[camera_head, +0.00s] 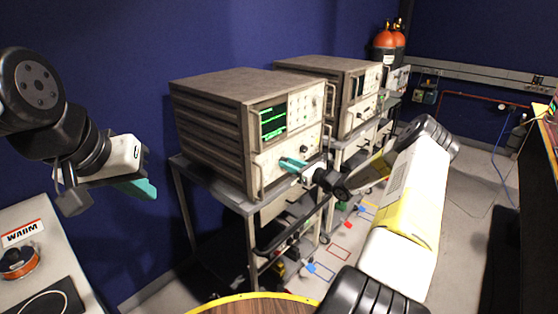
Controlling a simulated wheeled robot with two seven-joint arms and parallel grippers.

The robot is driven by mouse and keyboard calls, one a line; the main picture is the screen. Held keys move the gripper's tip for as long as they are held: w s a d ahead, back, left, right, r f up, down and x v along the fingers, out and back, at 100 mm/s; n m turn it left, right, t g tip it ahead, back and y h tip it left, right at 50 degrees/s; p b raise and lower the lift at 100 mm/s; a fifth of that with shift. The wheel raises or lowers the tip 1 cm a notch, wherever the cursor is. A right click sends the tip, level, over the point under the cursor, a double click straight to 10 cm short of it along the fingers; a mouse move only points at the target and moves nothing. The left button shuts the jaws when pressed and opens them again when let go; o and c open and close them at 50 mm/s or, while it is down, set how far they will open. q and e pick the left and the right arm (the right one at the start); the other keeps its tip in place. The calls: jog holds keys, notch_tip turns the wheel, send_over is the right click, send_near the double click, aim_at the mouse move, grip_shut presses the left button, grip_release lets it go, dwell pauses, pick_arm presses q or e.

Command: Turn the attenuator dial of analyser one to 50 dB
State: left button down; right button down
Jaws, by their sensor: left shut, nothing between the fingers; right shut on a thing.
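The nearer analyser (212,128) is a beige-grey box with a lit green screen (273,120) and a panel of knobs and buttons, standing on a metal cart. I cannot read a number on it. My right gripper (290,164) has its teal fingertips at the lower part of this front panel, shut on a dial there. The fingers hide the dial, so its setting cannot be read. My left gripper (143,189) is shut and empty, in the air left of the analyser, pointing down and right.
A second, similar analyser (330,68) stands behind on its own cart. The metal cart (230,199) has lower shelves with gear. A dark bench edge is at far right. Open floor (465,210) lies between.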

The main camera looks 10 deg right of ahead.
jog(key=c, duration=1.1)
grip_release()
jog(key=shift+o, duration=0.2)
jog(key=v, duration=0.7)
jog(key=shift+s+d, duration=0.25)
jog(key=shift+s, duration=0.1)
